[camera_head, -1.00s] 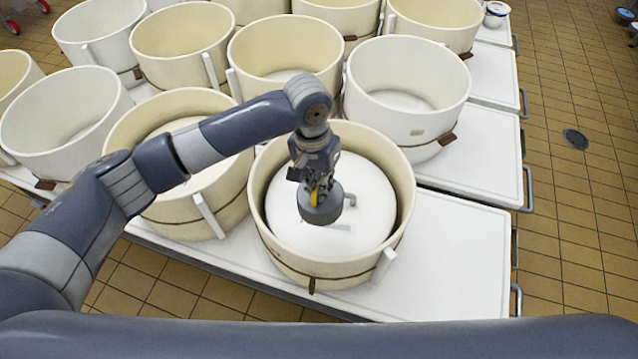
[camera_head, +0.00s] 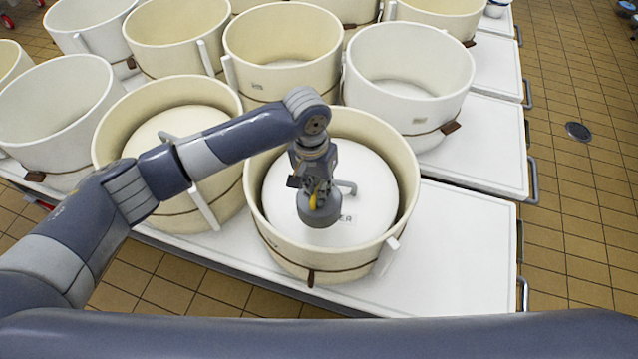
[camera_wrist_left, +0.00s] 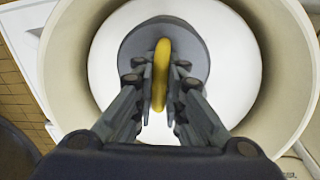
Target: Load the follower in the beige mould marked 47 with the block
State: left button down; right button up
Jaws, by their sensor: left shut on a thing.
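The block (camera_head: 320,211) is a dark grey round weight with a yellow handle; it also shows in the wrist view (camera_wrist_left: 195,45). My left gripper (camera_head: 317,190) is shut on the yellow handle (camera_wrist_left: 161,62), with a finger on each side. The white round follower (camera_head: 372,200) lies inside the front beige mould (camera_head: 408,185), below the block. I cannot tell whether the block touches it. A grey handle (camera_head: 348,186) shows on the follower beside the gripper. The number 47 is not legible on the mould. My right gripper is not in view.
Another beige mould (camera_head: 205,220) with a white follower stands close on the left. Several open beige and white moulds, including a white one (camera_head: 455,85), stand behind. The white table top (camera_head: 465,250) is bare to the right.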

pick_arm(q)
jog(key=shift+w+d+f+b, duration=0.1)
jog(key=shift+f+b, duration=0.3)
jog(key=shift+f, duration=0.8)
jog(key=shift+d+f+b, duration=0.1)
jog(key=shift+f+b, duration=0.25)
jog(key=shift+f, duration=1.05)
jog(key=shift+a, duration=0.1)
jog(key=shift+f, duration=0.8)
jog(key=c, duration=1.6)
grip_release()
jog(key=shift+a+f, duration=0.1)
jog(key=shift+f, duration=0.05)
notch_tip(320, 180, up, 7)
jog(key=p, duration=0.8)
jog(key=shift+r, duration=0.2)
